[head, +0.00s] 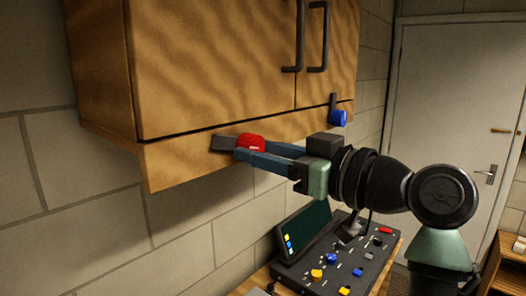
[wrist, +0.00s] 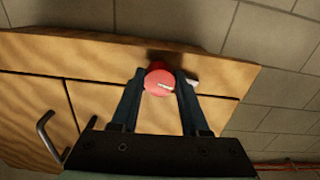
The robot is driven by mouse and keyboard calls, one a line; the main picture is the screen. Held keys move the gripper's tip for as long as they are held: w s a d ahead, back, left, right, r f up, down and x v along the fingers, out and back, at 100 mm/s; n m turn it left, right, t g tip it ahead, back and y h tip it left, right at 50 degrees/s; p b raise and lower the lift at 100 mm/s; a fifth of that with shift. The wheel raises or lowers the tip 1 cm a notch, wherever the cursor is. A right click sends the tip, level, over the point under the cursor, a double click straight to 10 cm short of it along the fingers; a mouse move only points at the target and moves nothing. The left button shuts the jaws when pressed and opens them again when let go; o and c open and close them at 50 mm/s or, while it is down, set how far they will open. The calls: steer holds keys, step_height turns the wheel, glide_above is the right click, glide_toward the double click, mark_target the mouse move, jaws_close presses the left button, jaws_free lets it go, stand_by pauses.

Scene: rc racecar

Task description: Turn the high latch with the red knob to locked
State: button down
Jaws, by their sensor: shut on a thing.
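The red knob (head: 250,142) sits on the latch on the front strip below the cabinet doors. Its dark flat bar (head: 223,143) lies roughly level, pointing left from the knob in the head view. In the wrist view the round red knob (wrist: 159,82) is between my two blue fingers, and a pale end of the bar (wrist: 205,84) shows past the right finger. My gripper (head: 251,149) reaches in from the right and is shut on the red knob. Part of the latch is hidden behind the knob and fingers.
A second latch with a blue knob (head: 339,118) is further right, its bar pointing up. Dark door handles (head: 299,38) hang above. A control panel (head: 345,262) with a screen stands below my arm. A white door (head: 450,100) is behind at right.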

steer(key=m, duration=0.3)
steer(key=shift+s+r+m+p, duration=0.1)
steer(key=shift+m+p, duration=0.2)
steer(key=shift+m, duration=0.1)
steer(key=m+p, duration=0.1)
steer(key=m, duration=0.2)
steer(key=shift+a+m, duration=0.1)
steer(key=shift+m, duration=0.2)
steer(key=m+p, duration=0.2)
steer(key=m, duration=0.1)
steer(key=shift+r+m, duration=0.15)
steer(key=shift+m, duration=0.15)
steer(key=shift+s+m+p, duration=0.1)
steer(key=shift+m+p, duration=1.15)
steer(key=shift+m, duration=0.65)
steer(key=shift+c, duration=2)
jaws_free()
